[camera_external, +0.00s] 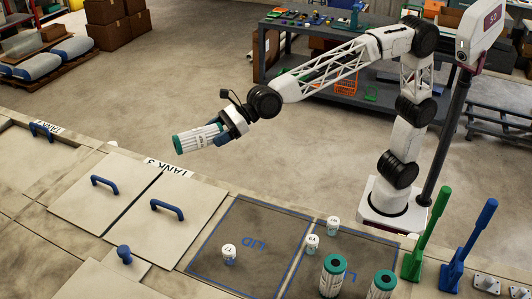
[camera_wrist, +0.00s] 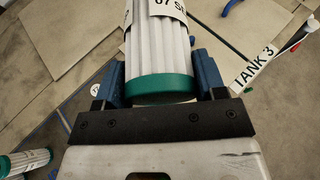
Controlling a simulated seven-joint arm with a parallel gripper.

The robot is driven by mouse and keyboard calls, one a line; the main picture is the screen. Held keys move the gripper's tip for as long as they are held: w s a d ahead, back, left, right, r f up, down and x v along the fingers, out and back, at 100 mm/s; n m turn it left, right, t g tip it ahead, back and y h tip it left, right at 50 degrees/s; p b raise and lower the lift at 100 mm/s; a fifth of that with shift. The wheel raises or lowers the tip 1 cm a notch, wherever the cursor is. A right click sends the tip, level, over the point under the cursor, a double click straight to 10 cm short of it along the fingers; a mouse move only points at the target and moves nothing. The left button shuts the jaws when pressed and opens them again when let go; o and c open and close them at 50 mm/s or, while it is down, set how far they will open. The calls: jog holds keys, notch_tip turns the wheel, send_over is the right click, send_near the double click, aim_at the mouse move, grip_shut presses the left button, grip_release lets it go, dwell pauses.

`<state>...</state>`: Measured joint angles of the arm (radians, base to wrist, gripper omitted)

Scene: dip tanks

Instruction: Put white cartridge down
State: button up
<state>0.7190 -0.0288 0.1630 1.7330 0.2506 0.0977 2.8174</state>
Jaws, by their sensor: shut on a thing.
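The white cartridge (camera_external: 199,139) has pleated white sides and green end caps. My gripper (camera_external: 222,131) is shut on it near one end and holds it in the air, lying nearly level, beyond the far edge of the tank bench in the external view. In the wrist view the cartridge (camera_wrist: 160,50) sits between the two blue fingers of my gripper (camera_wrist: 160,80), its green cap toward the palm. Its far end is cut off by the top of that view.
Tank lids with blue handles (camera_external: 167,209) cover the bench at left. A blue-outlined dark area marked LID (camera_external: 230,272) is to their right. Two other green-capped cartridges (camera_external: 333,275) (camera_external: 382,285) stand at front right. Small white jars (camera_external: 229,254) and green and blue levers (camera_external: 432,230) stand nearby.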

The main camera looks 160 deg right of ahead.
jog(key=shift+w+a+f+n+t+y, duration=0.1)
jog(key=shift+w+f+n+t+y, duration=0.1)
jog(key=shift+f, duration=0.6)
jog(key=shift+w+a+f+n+t+y, duration=0.1)
jog(key=shift+w+f+y, duration=0.1)
jog(key=shift+f, duration=0.6)
jog(key=shift+f+n+y, duration=0.5)
jog(key=shift+f, duration=1)
jog(key=n+g+y, duration=0.1)
jog(key=n+y, duration=1.4)
jog(key=y, duration=0.1)
send_over(245, 241)
notch_tip(245, 241, down, 13)
jog(key=shift+f, duration=0.15)
jog(key=shift+s, duration=0.1)
jog(key=shift+f, duration=4.8)
jog(key=shift+f, duration=0.1)
